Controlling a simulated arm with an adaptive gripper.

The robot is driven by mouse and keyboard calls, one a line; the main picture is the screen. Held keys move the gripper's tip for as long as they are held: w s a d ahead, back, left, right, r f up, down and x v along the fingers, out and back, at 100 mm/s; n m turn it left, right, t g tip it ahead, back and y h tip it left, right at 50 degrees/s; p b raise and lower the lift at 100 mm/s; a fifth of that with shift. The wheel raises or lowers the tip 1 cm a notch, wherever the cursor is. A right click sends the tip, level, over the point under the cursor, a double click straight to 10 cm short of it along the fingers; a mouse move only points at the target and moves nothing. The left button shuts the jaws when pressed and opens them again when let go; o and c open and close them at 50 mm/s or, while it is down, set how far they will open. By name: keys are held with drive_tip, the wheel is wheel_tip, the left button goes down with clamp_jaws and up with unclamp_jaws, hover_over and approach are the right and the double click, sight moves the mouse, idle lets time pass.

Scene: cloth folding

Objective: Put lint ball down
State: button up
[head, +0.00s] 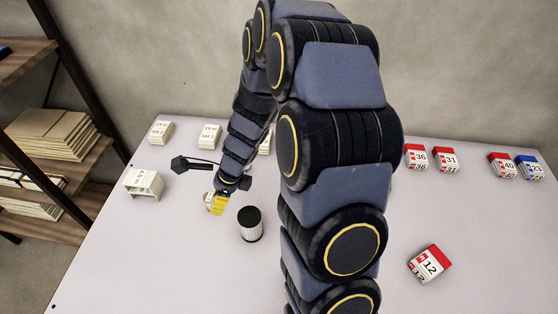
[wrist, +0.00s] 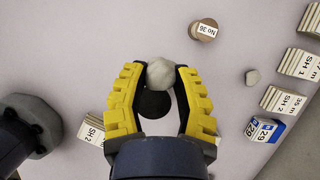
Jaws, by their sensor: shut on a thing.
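My gripper (wrist: 160,70) has yellow ridged fingers and is shut on a pale grey, lumpy lint ball (wrist: 160,73) at the fingertips in the wrist view. In the head view my gripper (head: 217,206) is at the left-middle of the table, just left of a pale jar with a black top (head: 250,223). The ball cannot be made out there. A dark round shape (wrist: 155,104) shows between the fingers, behind the ball; I cannot tell if it is the jar's top.
A brown round piece labelled No 36 (wrist: 203,32) lies near the wrist view's top. White card stacks (wrist: 295,63) and a blue box (wrist: 262,129) stand at the right. In the head view, a white holder (head: 143,185) stands left and a red-topped box (head: 428,263) right.

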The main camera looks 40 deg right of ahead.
drive_tip(key=s+d+m+t+h, duration=0.15)
drive_tip(key=d+m, duration=0.25)
drive_tip(key=d, duration=0.4)
drive_tip(key=s+d+m+h, duration=0.1)
drive_tip(key=s+d+m, duration=0.2)
drive_tip(key=d, duration=0.5)
drive_tip(key=s+d+m+h, duration=0.3)
drive_tip(key=s+d+m, duration=0.5)
drive_tip(key=s+d, duration=0.55)
drive_tip(key=w+d+f, duration=0.2)
drive_tip(key=d, duration=0.2)
drive_tip(key=w+d+f, duration=0.2)
drive_tip(key=d+f, duration=0.1)
drive_tip(key=d, duration=0.1)
drive_tip(key=w+d+f, duration=0.2)
drive_tip(key=d+f, duration=0.1)
drive_tip(key=d, duration=0.1)
drive_tip(key=shift+w+d+f, duration=0.4)
drive_tip(key=shift+d+f, duration=0.3)
drive_tip(key=shift+f, duration=1.6)
drive_tip(key=shift+a, duration=0.1)
drive_tip(key=o, duration=0.6)
drive_tip(key=shift+f, duration=0.15)
